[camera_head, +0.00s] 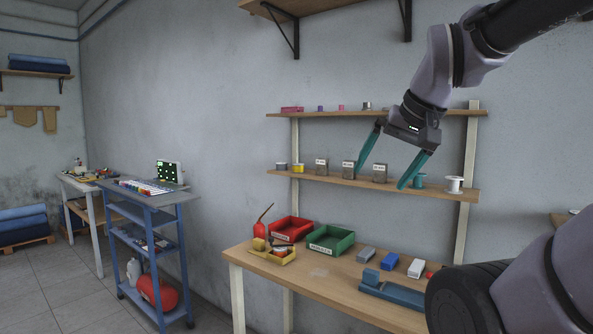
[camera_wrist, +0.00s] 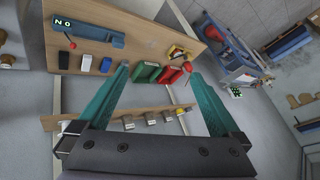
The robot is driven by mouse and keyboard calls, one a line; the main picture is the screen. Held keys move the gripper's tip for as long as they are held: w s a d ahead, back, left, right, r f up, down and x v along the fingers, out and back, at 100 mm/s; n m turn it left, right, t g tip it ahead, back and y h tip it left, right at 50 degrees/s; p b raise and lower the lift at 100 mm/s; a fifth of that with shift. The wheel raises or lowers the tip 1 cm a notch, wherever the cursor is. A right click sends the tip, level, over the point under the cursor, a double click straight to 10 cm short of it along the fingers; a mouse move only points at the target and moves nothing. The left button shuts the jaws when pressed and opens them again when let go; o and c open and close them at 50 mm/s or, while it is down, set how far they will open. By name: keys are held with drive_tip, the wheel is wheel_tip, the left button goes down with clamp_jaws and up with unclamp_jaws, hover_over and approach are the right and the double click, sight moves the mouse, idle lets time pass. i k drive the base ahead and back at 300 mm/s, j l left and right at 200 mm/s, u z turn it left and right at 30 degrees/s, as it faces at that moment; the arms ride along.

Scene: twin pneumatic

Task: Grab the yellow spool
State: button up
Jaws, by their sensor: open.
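The yellow spool (camera_head: 297,168) is small and stands near the left end of the middle wall shelf, beside a grey spool (camera_head: 281,167). In the wrist view a small yellow item (camera_wrist: 181,111), likely the same spool, shows near the shelf's end, by the right finger. My gripper (camera_head: 382,181) is open, with two teal fingers spread wide and nothing between them. It hangs in front of the right half of the middle shelf, to the right of the yellow spool and apart from it. In the wrist view the open fingers (camera_wrist: 158,72) frame part of the workbench.
The middle shelf (camera_head: 340,180) also holds several labelled grey boxes (camera_head: 348,170), a teal spool (camera_head: 419,181) and a white spool (camera_head: 454,184). An upper shelf (camera_head: 380,113) runs above. The workbench (camera_head: 320,273) below carries red (camera_head: 291,228) and green (camera_head: 331,240) bins.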

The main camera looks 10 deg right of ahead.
sight(296, 168)
drive_tip(key=i+j+z, duration=0.15)
drive_tip(key=j, duration=0.15)
drive_tip(key=i+j+z, duration=0.25)
drive_tip(key=j, duration=0.4)
drive_tip(key=i+j+z, duration=0.15)
drive_tip(key=j, duration=0.2)
drive_tip(key=i+j+z, duration=0.1)
drive_tip(key=i+j, duration=0.25)
drive_tip(key=i+j+z, duration=0.1)
drive_tip(key=i+j, duration=0.2)
drive_tip(key=j, duration=0.15)
